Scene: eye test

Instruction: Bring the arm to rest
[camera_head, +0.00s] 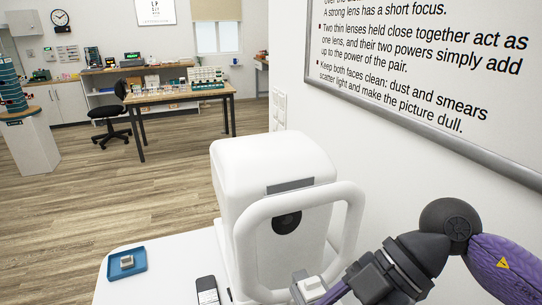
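My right arm (395,268) comes in from the right edge, with purple and dark grey links. It bends at a round dark joint and runs down to the left, in front of the white instrument's lower right. My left arm and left gripper are not in view.
A white instrument (265,160) with a looped frame stands on a white table (125,290). A blue tray (110,268) holding a small pale block (127,262) and a dark handheld device (207,290) lie left of it. A wall board (440,80) hangs at right. Floor (110,195) is open at left.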

